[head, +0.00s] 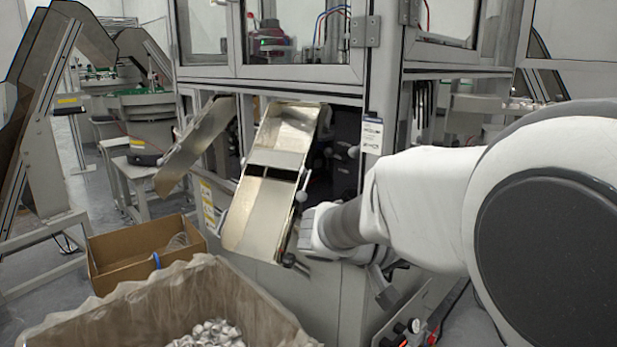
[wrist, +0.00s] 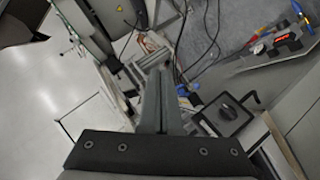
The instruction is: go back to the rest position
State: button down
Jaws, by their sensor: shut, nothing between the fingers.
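My gripper (wrist: 158,75) shows in the wrist view with its two grey fingers together and nothing between them. It points down past parts of the machine toward the grey floor. In the head view my white arm reaches in from the right edge. Its wrist end is beside the right edge of the metal chute (head: 265,215); I cannot tell whether they touch. The fingers cannot be made out clearly in the head view.
A lined bin (head: 255,297) with small metallic caps (head: 208,335) stands in front. A cardboard box (head: 122,273) is behind it at left. A second chute (head: 193,145) hangs left on the machine cabinet (head: 270,75).

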jog(key=s+f+g+y, duration=0.25)
jog(key=s+y, duration=0.35)
jog(key=s, duration=0.6)
jog(key=s+a+n+t+y, duration=0.3)
jog(key=s+a+t+y, duration=0.1)
jog(key=s+a+y, duration=0.25)
notch_tip(320, 180, up, 28)
jog(key=a+p, duration=0.1)
jog(key=p, duration=2.7)
jog(key=shift+s+r+p, duration=0.15)
jog(key=shift+p, duration=0.15)
